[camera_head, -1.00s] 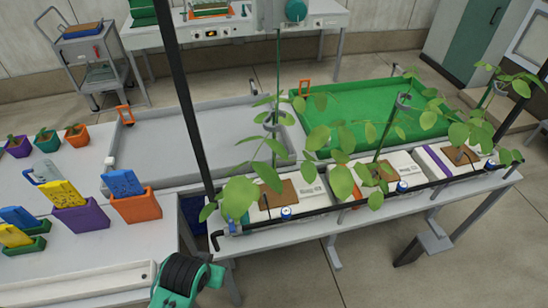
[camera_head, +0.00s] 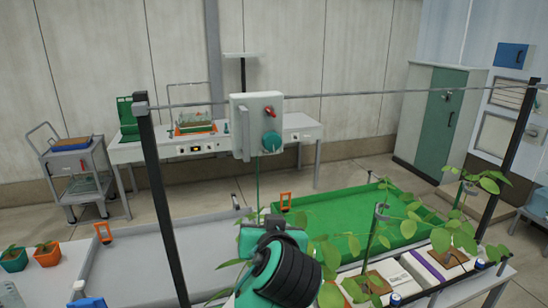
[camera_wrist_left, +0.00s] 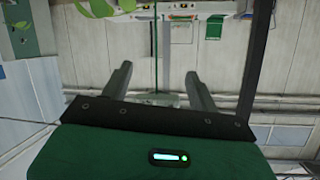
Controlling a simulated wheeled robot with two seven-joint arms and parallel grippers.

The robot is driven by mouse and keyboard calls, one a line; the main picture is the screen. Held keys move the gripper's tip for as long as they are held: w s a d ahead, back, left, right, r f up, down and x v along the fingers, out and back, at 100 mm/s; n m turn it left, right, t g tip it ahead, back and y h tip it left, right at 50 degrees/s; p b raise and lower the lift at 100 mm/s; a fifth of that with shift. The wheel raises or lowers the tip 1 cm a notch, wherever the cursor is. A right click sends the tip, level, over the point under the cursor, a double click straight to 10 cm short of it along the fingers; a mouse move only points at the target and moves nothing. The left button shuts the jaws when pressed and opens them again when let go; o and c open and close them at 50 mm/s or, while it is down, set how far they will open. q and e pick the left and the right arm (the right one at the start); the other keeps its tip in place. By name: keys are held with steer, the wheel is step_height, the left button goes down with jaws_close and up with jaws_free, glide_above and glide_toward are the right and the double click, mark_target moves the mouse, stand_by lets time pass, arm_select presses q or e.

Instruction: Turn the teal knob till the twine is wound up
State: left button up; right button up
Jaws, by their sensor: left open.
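The teal knob (camera_head: 272,142) is on the lower right of the front of a pale grey box (camera_head: 241,135), which hangs on a horizontal wire. A thin green twine (camera_head: 258,185) runs down from the box. My left arm stands below the box in the head view and hides the lower twine; its fingers are not visible there. In the left wrist view, my left gripper (camera_wrist_left: 157,75) is open, its fingers apart and empty. The twine (camera_wrist_left: 155,50) shows between and beyond the fingers. I cannot make out the knob there. My right gripper is out of view.
A red lever (camera_head: 270,111) sits above the knob. Dark posts (camera_head: 165,190) hold the wire (camera_head: 400,93). Leafy plants (camera_head: 440,235) stand at right, beside a green tray (camera_head: 345,215). A bench (camera_head: 160,150) stands behind the box.

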arm_select(q)
steer(key=s+d+r+n+t+y, duration=0.1)
steer(key=d+r+t+y, duration=0.3)
steer(key=r, duration=0.8)
steer(key=h+p, duration=0.2)
steer(key=p, duration=0.5)
glide_toward(273, 144)
steer(key=x, duration=0.7)
steer(key=shift+w+a+r, duration=0.1)
steer(key=shift+w+r, duration=0.1)
steer(key=shift+r, duration=0.15)
steer(key=shift+w+a+f+p, duration=0.15)
steer(key=shift+w+p, duration=0.25)
steer(key=shift+w, duration=0.25)
steer(key=c, duration=1)
steer(key=shift+f, duration=0.1)
